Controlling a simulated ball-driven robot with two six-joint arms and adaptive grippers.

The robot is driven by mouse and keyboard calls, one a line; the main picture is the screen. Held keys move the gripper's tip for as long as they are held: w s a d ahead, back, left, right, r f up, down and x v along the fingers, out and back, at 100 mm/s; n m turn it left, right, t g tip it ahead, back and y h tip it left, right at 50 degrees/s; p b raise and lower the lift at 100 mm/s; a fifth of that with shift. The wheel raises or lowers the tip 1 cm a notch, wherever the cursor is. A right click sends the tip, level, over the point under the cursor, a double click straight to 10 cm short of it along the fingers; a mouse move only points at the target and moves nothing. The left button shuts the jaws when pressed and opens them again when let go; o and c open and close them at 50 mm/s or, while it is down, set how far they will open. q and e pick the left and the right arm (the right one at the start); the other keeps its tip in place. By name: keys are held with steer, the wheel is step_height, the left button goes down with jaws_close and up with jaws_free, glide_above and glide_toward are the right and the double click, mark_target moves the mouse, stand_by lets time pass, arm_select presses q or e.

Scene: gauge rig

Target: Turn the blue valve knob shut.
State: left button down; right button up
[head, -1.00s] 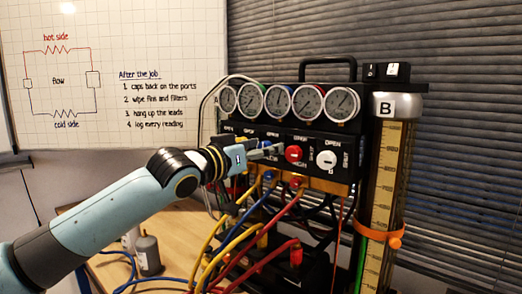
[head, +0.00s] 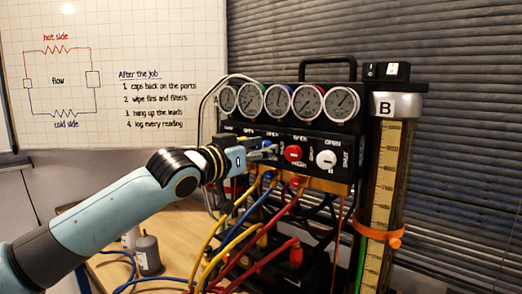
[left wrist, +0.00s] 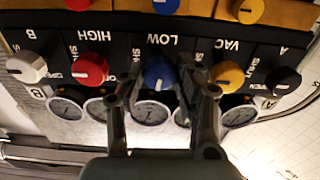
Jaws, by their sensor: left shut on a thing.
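The blue valve knob (left wrist: 159,74) sits on the black panel at the label LOW, which appears upside down in the left wrist view. My left gripper (left wrist: 160,84) is shut on this knob, with one finger on each side of it. In the head view my left gripper (head: 270,150) reaches the panel from the left, and its fingers hide most of the blue knob. I cannot read the knob's pointer direction. My right gripper is in neither view.
A red knob (head: 293,153) and a white knob (head: 326,159) stand to the right on the panel. A yellow knob (left wrist: 228,74) is close beside the fingers in the wrist view. Gauges (head: 308,99) sit above; coloured hoses (head: 282,217) hang below.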

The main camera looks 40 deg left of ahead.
arm_select(q)
steer(key=shift+f+m+b, duration=0.1)
steer(key=shift+m+b, duration=1.7)
steer(key=shift+m, duration=6.4)
steer(key=c, duration=0.9)
jaws_free()
steer(key=shift+d, duration=0.1)
steer(key=shift+c, duration=0.2)
